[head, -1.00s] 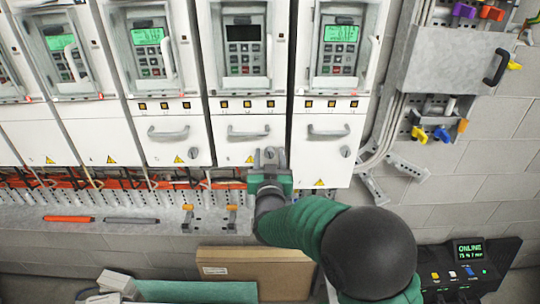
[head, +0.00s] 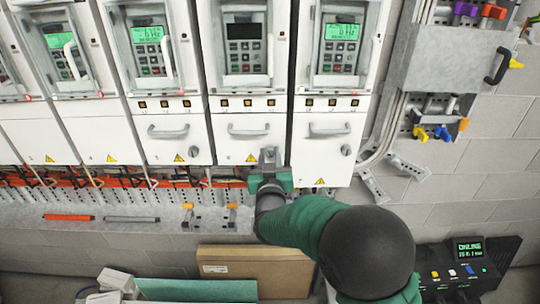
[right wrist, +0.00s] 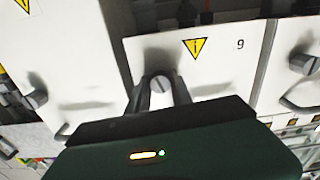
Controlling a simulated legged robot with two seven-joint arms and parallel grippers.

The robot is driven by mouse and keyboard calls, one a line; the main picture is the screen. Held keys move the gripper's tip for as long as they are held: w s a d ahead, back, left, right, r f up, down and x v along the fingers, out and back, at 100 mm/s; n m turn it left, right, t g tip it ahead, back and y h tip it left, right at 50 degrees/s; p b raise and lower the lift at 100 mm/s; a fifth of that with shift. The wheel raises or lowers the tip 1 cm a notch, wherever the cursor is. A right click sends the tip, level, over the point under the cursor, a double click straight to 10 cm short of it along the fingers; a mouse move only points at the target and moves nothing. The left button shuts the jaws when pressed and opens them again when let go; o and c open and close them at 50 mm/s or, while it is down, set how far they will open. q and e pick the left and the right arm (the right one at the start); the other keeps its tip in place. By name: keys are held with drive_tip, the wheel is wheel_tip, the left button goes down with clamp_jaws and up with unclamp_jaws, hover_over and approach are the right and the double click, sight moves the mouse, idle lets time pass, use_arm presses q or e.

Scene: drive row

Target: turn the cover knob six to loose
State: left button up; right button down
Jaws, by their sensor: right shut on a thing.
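The cover knob six (right wrist: 160,85) is a small grey round knob with a slot mark, on a white cover (right wrist: 205,70) with a yellow warning triangle. The right wrist view shows this cover upside down, so its number looks like a 9. My right gripper (right wrist: 160,90) is shut on the knob, with one dark finger on each side. In the head view my right gripper (head: 269,156) sits at the lower right corner of the fourth visible white cover (head: 240,140) and hides the knob. My left gripper is not in view.
Neighbouring covers carry similar knobs, one to the right (head: 346,150) and one to the left (head: 193,152). Drive units with keypads stand above. A grey shelf (head: 120,222) with tools runs below the covers. A cardboard box (head: 270,275) lies lower down.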

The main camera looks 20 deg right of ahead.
drive_tip(key=n+p, duration=0.1)
drive_tip(key=n, duration=0.4)
drive_tip(key=shift+r, duration=0.1)
drive_tip(key=n+p, duration=0.1)
drive_tip(key=n, duration=0.2)
drive_tip(key=shift+n, duration=0.3)
drive_tip(key=shift+n+p, duration=0.8)
drive_tip(key=shift+n, duration=0.7)
drive_tip(key=c, duration=1.3)
unclamp_jaws()
drive_tip(key=shift+o, duration=0.8)
drive_tip(key=shift+a, duration=0.15)
